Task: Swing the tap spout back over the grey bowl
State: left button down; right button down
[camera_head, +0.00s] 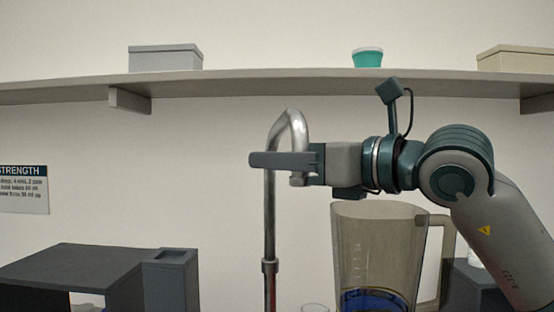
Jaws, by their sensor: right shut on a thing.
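The tap spout (291,122) is a silver bent tube that rises from a thin upright pipe (269,225) and curves over to the right. My right gripper (283,161) reaches in from the right and is shut on the spout, its finger lying level across the tube near the downturned end. The spout's outlet end shows just below the finger. The grey bowl is not in view, so I cannot tell where the spout stands relative to it. My left gripper is not in view.
A large clear jug (375,240) with blue contents stands right below my right gripper. A small glass (314,308) shows at the bottom edge. A dark box-like stand (75,262) is at the lower left. A shelf (240,87) with boxes and a green cup (367,58) runs above.

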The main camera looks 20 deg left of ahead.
jog(key=shift+w+d+r, duration=0.1)
jog(key=shift+w+r, duration=0.1)
jog(key=shift+r, duration=0.2)
jog(key=c, duration=1.6)
grip_release()
jog(key=shift+f, duration=0.1)
jog(key=shift+a+f, duration=0.2)
jog(key=shift+a, duration=0.05)
jog(key=shift+d+f, duration=0.1)
jog(key=shift+d, duration=0.1)
